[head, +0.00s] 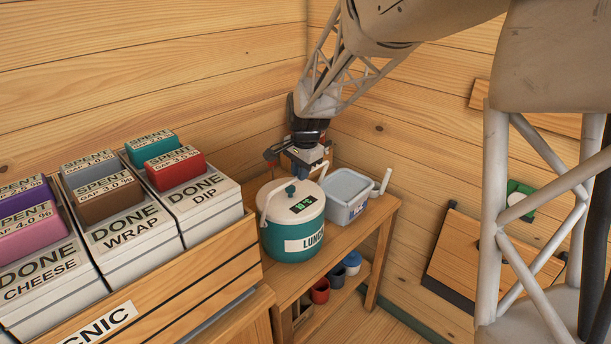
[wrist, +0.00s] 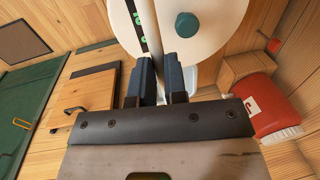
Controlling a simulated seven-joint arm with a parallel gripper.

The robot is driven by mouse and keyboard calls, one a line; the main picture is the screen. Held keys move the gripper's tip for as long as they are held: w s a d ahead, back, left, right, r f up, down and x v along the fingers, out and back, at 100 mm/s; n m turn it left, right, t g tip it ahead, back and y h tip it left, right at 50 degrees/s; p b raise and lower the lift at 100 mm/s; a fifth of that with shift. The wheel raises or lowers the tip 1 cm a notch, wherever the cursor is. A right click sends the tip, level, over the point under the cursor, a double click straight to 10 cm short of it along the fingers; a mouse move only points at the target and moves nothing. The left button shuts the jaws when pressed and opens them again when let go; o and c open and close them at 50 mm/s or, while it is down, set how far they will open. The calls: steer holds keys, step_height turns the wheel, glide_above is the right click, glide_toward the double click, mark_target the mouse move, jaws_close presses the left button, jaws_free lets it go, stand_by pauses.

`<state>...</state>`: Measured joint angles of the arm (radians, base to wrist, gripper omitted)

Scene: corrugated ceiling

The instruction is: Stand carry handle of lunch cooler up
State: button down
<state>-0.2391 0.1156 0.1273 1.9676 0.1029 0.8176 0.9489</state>
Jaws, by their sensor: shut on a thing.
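The lunch cooler (head: 290,235) stands on the wooden bench, with a teal body, a white lid, a teal knob (head: 291,189) and a dark display with green digits. Its white carry handle (head: 265,208) shows at the left side and curves up toward the back of the lid. My gripper (head: 303,168) is at the cooler's back edge, shut on the handle; the held part is mostly hidden by the fingers. In the wrist view my gripper's dark blue fingers (wrist: 160,75) are close together just below the lid (wrist: 215,35) and the knob.
A grey-white tub (head: 348,197) with a raised white lever stands close to the cooler's right. A wooden crate (head: 190,297) of labelled boxes is at left. Small cups (head: 320,291) sit on the shelf below. Wooden walls are close behind the bench.

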steer(key=shift+w+a+r+g+h, duration=0.15)
steer(key=shift+w+a+g+h, duration=0.35)
steer(key=shift+w+a, duration=0.5)
steer(key=shift+w+a+r+g+h, duration=0.15)
steer(key=shift+w+a+g+h, duration=0.35)
steer(key=shift+w+a, duration=0.45)
steer(key=c, duration=1.1)
jaws_free()
steer(key=shift+c, duration=0.2)
steer(key=shift+r, duration=0.15)
step_height(320, 180, up, 8)
steer(key=shift+w+a+f, duration=0.2)
steer(key=shift+w+a, duration=0.05)
